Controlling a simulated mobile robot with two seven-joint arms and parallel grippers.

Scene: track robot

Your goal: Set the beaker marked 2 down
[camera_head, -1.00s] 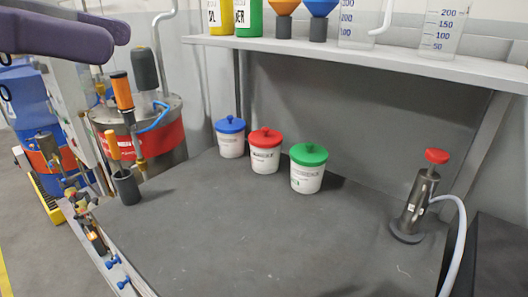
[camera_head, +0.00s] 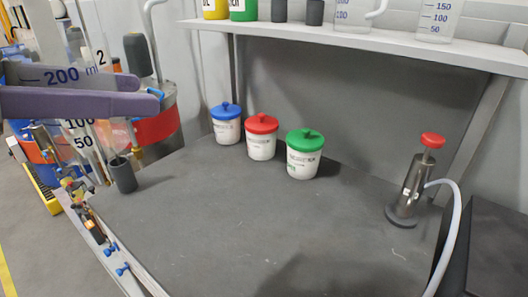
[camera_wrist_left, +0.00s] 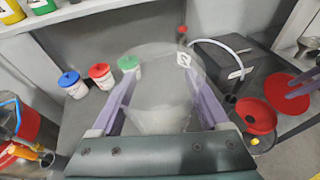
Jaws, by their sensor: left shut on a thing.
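The beaker marked 2 (camera_head: 75,74) is clear, with blue volume marks and a 2 label. It is at the left of the head view, raised near the table's left edge. My left gripper (camera_head: 148,93), with purple fingers, is shut on it. In the left wrist view the beaker (camera_wrist_left: 165,95) sits between the two fingers, with the label at its far right rim. The grey table (camera_head: 235,220) lies below and to the right. A purple part at the right edge of the left wrist view (camera_wrist_left: 300,87) looks like my right gripper, but its jaws are unclear.
Blue-lidded (camera_head: 226,128), red-lidded (camera_head: 262,142) and green-lidded (camera_head: 303,160) tubs stand at the table's back. A metal pump (camera_head: 411,188) with a hose stands right. A shelf (camera_head: 350,37) overhangs the back. A dark cup (camera_head: 123,176) is at the left edge. The middle and front are clear.

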